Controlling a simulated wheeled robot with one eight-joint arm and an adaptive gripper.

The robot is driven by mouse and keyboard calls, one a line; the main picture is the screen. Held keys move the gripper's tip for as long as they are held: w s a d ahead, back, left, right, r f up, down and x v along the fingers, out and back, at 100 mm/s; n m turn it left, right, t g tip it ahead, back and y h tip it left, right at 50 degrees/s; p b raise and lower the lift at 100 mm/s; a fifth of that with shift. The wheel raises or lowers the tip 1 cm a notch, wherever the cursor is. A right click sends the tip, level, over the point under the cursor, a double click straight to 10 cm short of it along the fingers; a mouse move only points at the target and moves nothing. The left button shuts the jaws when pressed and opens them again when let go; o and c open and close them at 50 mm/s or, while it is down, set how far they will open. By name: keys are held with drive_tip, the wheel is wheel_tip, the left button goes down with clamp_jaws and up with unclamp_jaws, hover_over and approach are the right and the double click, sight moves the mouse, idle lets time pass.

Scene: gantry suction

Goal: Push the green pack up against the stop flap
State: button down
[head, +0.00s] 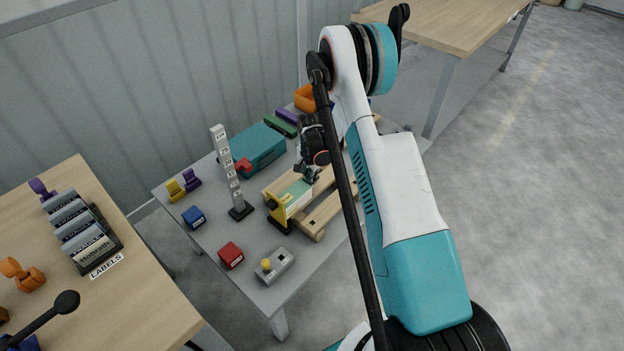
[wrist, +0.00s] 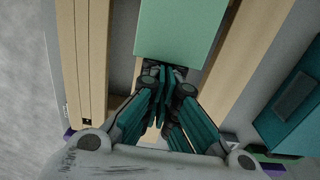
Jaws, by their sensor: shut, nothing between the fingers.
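The light green pack (head: 297,192) lies on the wooden rails (head: 325,211) on the grey table. It also shows in the wrist view (wrist: 181,32), lying between pale wooden rails. The yellow stop flap (head: 279,211), with a dark base, stands at the pack's near left end in the head view. I cannot tell whether pack and flap touch. My gripper (head: 310,176) is shut and empty, low behind the end of the pack away from the flap. In the wrist view its fingertips (wrist: 164,72) are at the pack's edge, touching it or very close.
A teal box (head: 258,150) and a grey marked post (head: 230,175) with a red slider stand left of the rails.

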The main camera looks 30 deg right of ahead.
drive_tip(key=d, duration=0.1)
drive_tip(key=w+d, duration=0.1)
drive_tip(key=d, duration=0.2)
drive_tip(key=shift+w+r, duration=0.15)
drive_tip(key=shift+w, duration=0.1)
drive_tip(key=s+a+r+n+t+p, duration=0.1)
drive_tip(key=a+r+n+p, duration=0.15)
drive_tip(key=r, duration=1.05)
drive_tip(key=s+a+r+n+t+p, duration=0.1)
drive_tip(key=s+a+r+p, duration=0.15)
drive_tip(key=r, duration=1.05)
drive_tip(key=s+a+r+n+t+b, duration=0.1)
drive_tip(key=s+a+r+n, duration=0.15)
drive_tip(key=r, duration=0.35)
drive_tip(key=s+a+r+n, duration=0.1)
drive_tip(key=s+a+r, duration=0.2)
drive_tip(key=s+r, duration=0.15)
drive_tip(key=s+a+r+n+t, duration=0.2)
drive_tip(key=s+a+r+n, duration=0.1)
drive_tip(key=s, duration=0.7)
drive_tip(key=s+a+r+n+t, duration=0.2)
drive_tip(key=s+a+r+n, duration=0.2)
drive_tip(key=s, duration=0.6)
drive_tip(key=shift+a, duration=0.7)
drive_tip(key=shift+s, duration=0.1)
